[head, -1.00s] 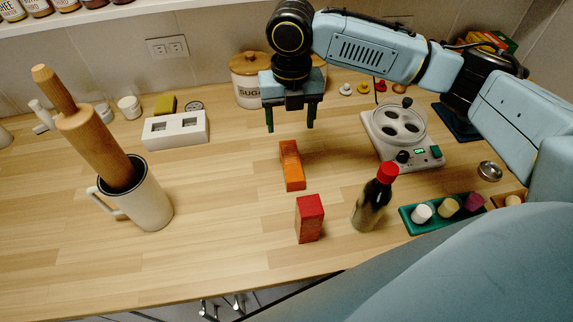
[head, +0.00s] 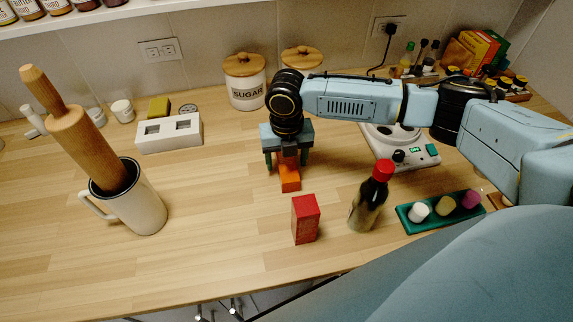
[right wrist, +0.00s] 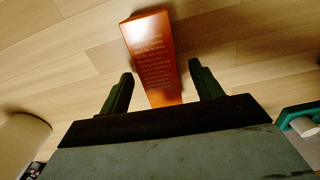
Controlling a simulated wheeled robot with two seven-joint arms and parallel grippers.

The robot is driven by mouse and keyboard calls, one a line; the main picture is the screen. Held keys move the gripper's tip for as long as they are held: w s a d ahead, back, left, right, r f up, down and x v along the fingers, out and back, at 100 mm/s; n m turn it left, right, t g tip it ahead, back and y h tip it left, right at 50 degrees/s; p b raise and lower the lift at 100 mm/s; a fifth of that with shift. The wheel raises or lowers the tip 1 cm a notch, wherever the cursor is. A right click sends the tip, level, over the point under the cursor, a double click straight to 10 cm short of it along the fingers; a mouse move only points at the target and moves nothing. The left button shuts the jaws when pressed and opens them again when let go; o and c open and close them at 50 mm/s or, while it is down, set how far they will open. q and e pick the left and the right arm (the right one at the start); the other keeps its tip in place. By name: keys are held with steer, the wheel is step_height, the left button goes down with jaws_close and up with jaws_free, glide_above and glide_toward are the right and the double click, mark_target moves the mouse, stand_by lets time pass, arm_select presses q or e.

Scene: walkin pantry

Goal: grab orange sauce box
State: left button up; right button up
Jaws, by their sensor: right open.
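The orange sauce box (head: 290,182) lies on the wooden counter, near the middle of the head view. Its far part is hidden under my right gripper. My right gripper (head: 288,171) points down with its two dark green fingers apart, one on each side of the box. In the right wrist view the orange box (right wrist: 150,57) shows printed text and reaches in between the open fingertips (right wrist: 160,80). Gaps show between the box and both fingers there. My left gripper is not in view.
A red box (head: 305,220) stands just in front of the orange box. A mug with a rolling pin (head: 132,200) stands at left. The counter between is free.

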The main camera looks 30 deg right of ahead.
steer(key=shift+f, duration=0.5)
steer(key=c, duration=1.2)
